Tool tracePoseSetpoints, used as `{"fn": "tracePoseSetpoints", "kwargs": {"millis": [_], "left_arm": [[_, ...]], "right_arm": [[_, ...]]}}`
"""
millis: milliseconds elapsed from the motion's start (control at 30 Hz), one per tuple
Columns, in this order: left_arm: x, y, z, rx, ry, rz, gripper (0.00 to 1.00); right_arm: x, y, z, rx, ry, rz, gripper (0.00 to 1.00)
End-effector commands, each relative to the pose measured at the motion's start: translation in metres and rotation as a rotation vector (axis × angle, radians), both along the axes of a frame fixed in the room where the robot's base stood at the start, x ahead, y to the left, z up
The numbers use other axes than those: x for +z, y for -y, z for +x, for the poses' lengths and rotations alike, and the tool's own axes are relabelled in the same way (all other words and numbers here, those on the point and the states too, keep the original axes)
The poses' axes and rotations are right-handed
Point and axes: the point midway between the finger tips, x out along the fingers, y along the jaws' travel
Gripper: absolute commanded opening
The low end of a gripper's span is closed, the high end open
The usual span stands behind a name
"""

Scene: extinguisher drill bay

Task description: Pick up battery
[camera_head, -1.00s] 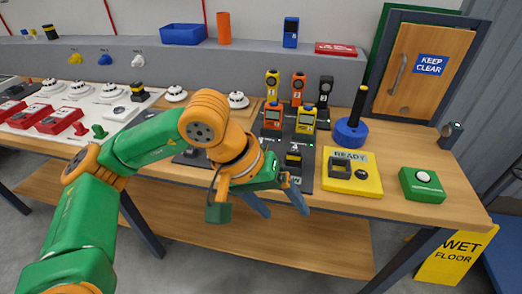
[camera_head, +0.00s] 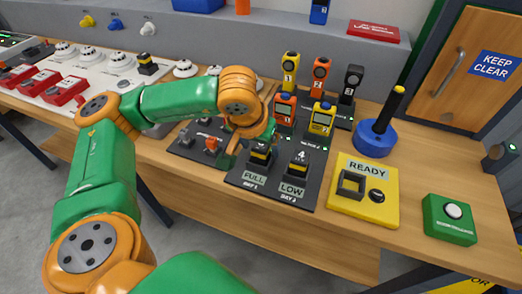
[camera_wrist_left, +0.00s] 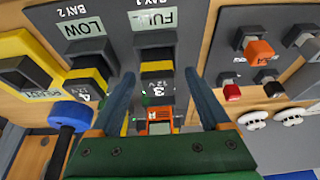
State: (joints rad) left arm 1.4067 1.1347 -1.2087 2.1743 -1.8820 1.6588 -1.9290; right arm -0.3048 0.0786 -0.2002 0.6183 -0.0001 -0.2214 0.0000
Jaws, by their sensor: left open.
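A black battery with a yellow band (camera_head: 260,155) stands in the charger bay labelled FULL, and a similar battery (camera_head: 299,163) stands in the bay labelled LOW. Both bays are on a dark charger board (camera_head: 270,193). My left gripper (camera_head: 250,148) is open over the FULL bay and partly hides its battery. In the left wrist view the open jaws (camera_wrist_left: 158,76) have one finger on each side of the battery marked 3 (camera_wrist_left: 153,83). Contact cannot be told. The battery marked 4 (camera_wrist_left: 86,82) is left of the jaws. My right gripper is not in view.
Upright handheld devices, including a yellow one (camera_head: 321,118), stand just behind the bays. A yellow READY box (camera_head: 365,205), a blue base with a black post (camera_head: 374,137) and a green button box (camera_head: 449,218) are to the right. Small fittings lie on a dark board to the left.

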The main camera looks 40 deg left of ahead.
Motion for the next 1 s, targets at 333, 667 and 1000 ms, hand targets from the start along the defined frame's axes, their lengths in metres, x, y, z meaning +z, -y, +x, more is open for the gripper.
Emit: {"fn": "tracePoseSetpoints", "kwargs": {"millis": [333,667,1000], "left_arm": [[-0.002,0.0,0.001,0.0,0.0,0.0,0.42],[-0.001,0.0,0.001,0.0,0.001,-0.001,0.0],[0.016,0.001,0.002,-0.001,0.007,-0.003,0.0]], "right_arm": [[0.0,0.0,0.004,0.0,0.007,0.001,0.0],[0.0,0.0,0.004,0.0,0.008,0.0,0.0],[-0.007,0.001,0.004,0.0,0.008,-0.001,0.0]]}}
